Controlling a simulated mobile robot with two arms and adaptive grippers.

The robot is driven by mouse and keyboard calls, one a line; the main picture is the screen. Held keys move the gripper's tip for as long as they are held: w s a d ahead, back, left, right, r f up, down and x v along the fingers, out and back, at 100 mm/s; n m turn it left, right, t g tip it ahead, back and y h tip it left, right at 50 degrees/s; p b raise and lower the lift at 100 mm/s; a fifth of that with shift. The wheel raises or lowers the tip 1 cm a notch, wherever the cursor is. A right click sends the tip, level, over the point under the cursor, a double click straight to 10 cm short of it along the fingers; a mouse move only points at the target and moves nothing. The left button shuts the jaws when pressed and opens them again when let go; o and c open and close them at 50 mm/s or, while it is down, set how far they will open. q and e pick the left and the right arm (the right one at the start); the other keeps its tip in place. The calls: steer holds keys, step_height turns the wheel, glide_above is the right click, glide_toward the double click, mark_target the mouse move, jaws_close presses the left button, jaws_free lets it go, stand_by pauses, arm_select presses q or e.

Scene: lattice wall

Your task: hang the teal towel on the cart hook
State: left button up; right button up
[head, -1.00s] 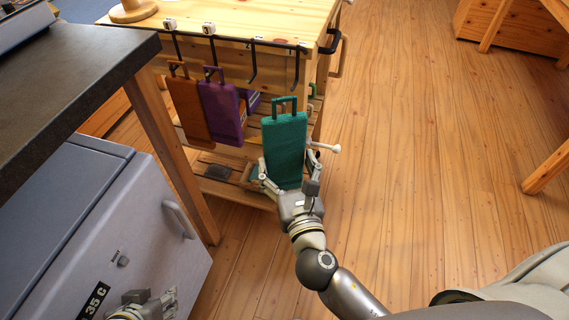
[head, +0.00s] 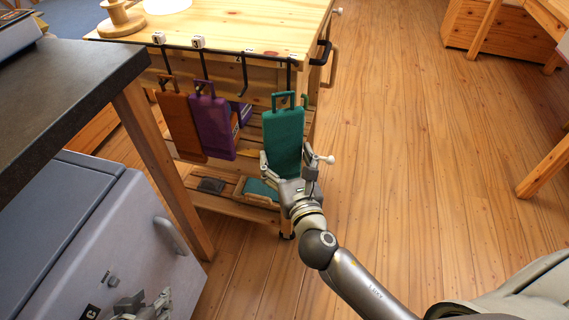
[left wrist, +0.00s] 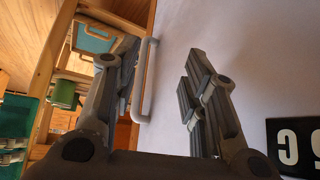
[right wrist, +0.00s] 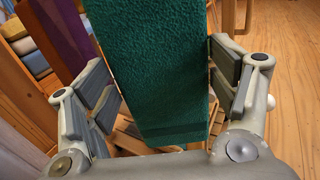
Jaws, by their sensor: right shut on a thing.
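The teal towel (head: 284,142) hangs upright in my right gripper (head: 289,168), below the right end of the cart's front rail. Its stiff top loop (head: 283,94) is at the lower end of the rightmost black hook (head: 289,76); I cannot tell whether the loop is around it. In the right wrist view the fingers (right wrist: 172,95) stand on both sides of the towel (right wrist: 155,70). My left gripper (head: 143,306) is low at the left by the grey cabinet; in the left wrist view its fingers (left wrist: 160,85) are apart and empty.
An orange towel (head: 182,125) and a purple towel (head: 213,125) hang on the left hooks of the wooden cart (head: 240,30). The hook (head: 244,85) between them and the teal towel is bare. A dark counter (head: 75,85) and grey cabinet (head: 100,240) stand left.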

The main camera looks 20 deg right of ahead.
steer(key=shift+w+d+f, duration=0.2)
steer(key=shift+w+d, duration=0.25)
steer(key=shift+w, duration=0.2)
steer(key=shift+w+d+f, duration=0.2)
steer(key=shift+w, duration=0.05)
arm_select(q)
steer(key=shift+s+a+f, duration=0.15)
steer(key=shift+s+f, duration=0.05)
steer(key=shift+s, duration=0.1)
arm_select(e)
steer(key=shift+f, duration=0.1)
steer(key=o, duration=1)
steer(key=s, duration=1.1)
steer(key=shift+s+a, duration=0.4)
